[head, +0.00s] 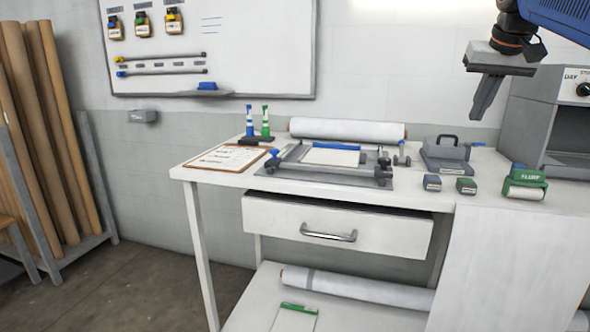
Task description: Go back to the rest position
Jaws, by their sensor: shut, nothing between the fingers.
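My gripper (487,96) shows at the upper right of the head view, hanging from my arm with its fingers pointing down. It is shut and holds nothing. It is in front of the wall, above the right part of the white table (225,178), and touches nothing that I can see.
A press frame (283,178) with a white sheet, a clipboard (228,157), a paper roll (347,130), a grey handled block (446,152) and small blocks stand on the table. The drawer (285,222) is partly open. A grey machine (545,110) stands at right.

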